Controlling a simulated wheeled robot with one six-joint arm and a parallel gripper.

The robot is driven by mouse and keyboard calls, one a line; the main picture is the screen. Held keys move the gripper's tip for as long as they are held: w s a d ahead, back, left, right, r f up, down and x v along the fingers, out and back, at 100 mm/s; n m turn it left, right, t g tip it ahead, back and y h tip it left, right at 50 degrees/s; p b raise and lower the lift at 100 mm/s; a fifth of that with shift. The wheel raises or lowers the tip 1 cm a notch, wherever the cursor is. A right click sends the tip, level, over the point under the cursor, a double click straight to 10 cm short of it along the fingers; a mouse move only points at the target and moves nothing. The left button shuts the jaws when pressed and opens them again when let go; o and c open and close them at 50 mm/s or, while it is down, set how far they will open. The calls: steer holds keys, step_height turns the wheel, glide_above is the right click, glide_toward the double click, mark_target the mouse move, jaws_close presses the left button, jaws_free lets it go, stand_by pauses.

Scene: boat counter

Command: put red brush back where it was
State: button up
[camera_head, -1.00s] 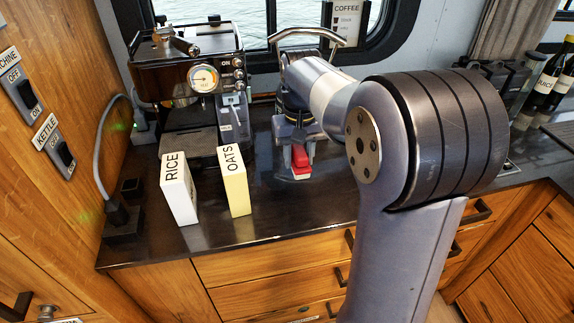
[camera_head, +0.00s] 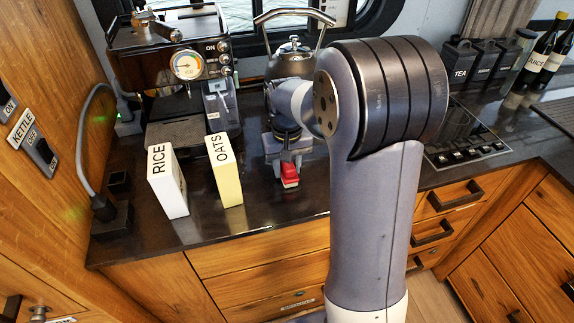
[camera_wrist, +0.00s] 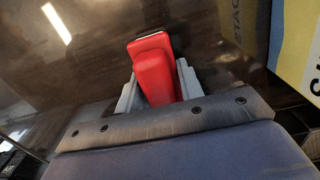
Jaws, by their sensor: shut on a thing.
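The red brush (camera_head: 289,172) is at the tip of my gripper (camera_head: 287,163), over the dark counter to the right of the oats box. In the wrist view the red brush (camera_wrist: 153,68) sits between the two grey fingers of my gripper (camera_wrist: 155,88), which are shut on it. Its white lower edge shows faintly in the head view. I cannot tell whether the brush touches the counter.
A white rice box (camera_head: 168,182) and a yellow oats box (camera_head: 225,172) stand left of my gripper. A coffee machine (camera_head: 170,62) and a kettle (camera_head: 292,60) stand behind. A hob (camera_head: 465,140) is at right. The counter's front edge (camera_head: 250,231) is close.

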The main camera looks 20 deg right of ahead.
steer(key=shift+f, duration=0.1)
steer(key=o, duration=1)
steer(key=shift+c, duration=0.2)
step_height(320, 180, up, 12)
steer(key=shift+r, duration=0.2)
